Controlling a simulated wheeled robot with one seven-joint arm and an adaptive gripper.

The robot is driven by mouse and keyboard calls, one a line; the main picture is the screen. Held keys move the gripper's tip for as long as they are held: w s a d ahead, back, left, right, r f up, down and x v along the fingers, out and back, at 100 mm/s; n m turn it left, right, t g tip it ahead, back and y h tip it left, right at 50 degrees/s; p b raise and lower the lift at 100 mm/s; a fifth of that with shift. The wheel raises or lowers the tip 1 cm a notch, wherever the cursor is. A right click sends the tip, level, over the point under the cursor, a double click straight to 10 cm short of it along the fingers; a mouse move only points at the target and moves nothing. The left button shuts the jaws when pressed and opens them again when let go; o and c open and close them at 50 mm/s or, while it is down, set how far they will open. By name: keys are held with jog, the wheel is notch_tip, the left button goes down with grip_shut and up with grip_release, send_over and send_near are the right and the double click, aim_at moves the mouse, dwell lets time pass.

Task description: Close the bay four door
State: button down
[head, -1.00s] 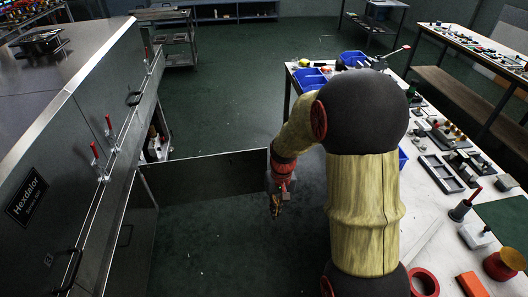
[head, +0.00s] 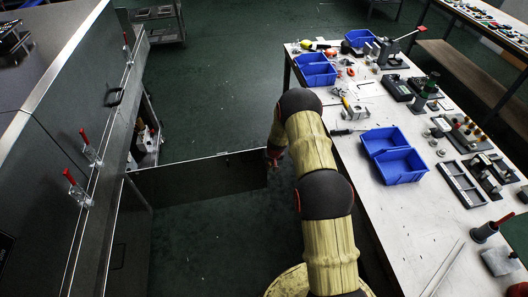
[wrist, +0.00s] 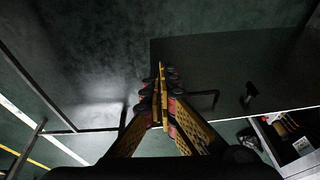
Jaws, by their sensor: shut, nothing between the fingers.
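The open door (head: 205,180) is a dark flat panel. It stands out from the dryer's side into the aisle, hinged at the left, with its free end close to my arm. In the wrist view the dark door panel (wrist: 260,70) lies beyond my fingers, with a bar handle (wrist: 214,100) just right of them. My gripper (wrist: 161,68) is shut and empty. Whether it touches the door I cannot tell. In the head view my arm mostly hides the gripper near the door's free end.
The open bay (head: 146,140) shows items inside. Red-handled clamps (head: 78,188) line the dryer (head: 50,130). A white workbench (head: 400,200) with blue bins (head: 392,155) stands close on the right. Green floor (head: 210,235) is clear in front of the door.

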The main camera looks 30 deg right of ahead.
jog(key=w+d+f+b, duration=0.3)
jog(key=w+f+b, duration=0.1)
jog(key=w+f, duration=0.4)
jog(key=shift+w+d+n+t+h, duration=0.3)
jog(key=shift+w+n+t, duration=0.1)
jog(key=shift+w, duration=0.55)
jog(key=shift+w, duration=0.1)
